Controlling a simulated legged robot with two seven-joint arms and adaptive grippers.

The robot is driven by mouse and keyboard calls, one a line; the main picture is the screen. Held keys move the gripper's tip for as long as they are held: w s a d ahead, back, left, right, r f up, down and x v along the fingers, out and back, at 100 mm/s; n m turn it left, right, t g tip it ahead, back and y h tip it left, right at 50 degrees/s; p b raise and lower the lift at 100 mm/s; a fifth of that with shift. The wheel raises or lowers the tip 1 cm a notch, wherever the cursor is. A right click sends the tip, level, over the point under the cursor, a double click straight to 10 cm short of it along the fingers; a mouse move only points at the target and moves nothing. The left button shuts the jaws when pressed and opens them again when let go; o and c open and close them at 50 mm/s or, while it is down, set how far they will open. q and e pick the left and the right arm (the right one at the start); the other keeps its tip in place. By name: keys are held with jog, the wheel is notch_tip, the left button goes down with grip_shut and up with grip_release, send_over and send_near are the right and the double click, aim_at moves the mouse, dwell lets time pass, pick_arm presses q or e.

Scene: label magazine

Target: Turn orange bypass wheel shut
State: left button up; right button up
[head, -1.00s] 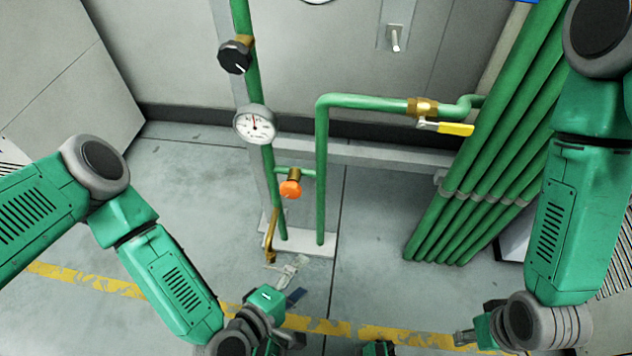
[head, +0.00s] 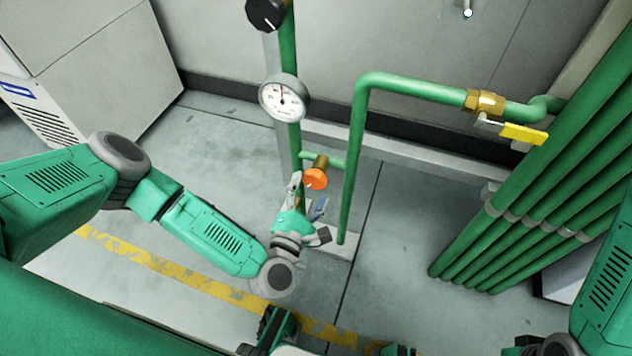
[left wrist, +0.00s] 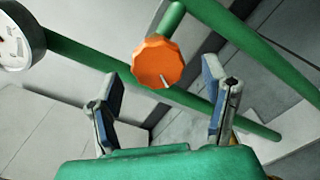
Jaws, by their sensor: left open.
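The orange bypass wheel (head: 316,179) sits on a brass valve body (head: 321,163) on a short green pipe between two uprights. In the left wrist view the orange wheel (left wrist: 158,62) faces me, with a pale mark near its lower edge. My left gripper (head: 308,196) is just below the wheel in the head view. In the left wrist view my left gripper (left wrist: 162,98) has its two blue-padded fingers wide apart and empty, with the wheel beyond and between them, apparently apart from it. My right gripper cannot be made out clearly; only parts of that arm show at the lower right.
A pressure gauge (head: 285,98) and a black knob (head: 267,13) are on the left upright pipe. A yellow-handled valve (head: 523,134) is on the upper right pipe. Several green pipes (head: 560,200) slope at the right. Open floor (head: 400,280) lies in front.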

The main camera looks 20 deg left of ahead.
aim_at(311, 183)
pick_arm(q)
jog(key=w, duration=0.3)
jog(key=shift+w+a+f+b, duration=0.1)
jog(key=shift+a+b, duration=0.15)
jog(key=shift+b, duration=0.15)
jog(key=shift+w+d, duration=0.1)
jog(key=shift+w, duration=0.1)
jog(key=shift+d, duration=0.1)
jog(key=c, duration=1.2)
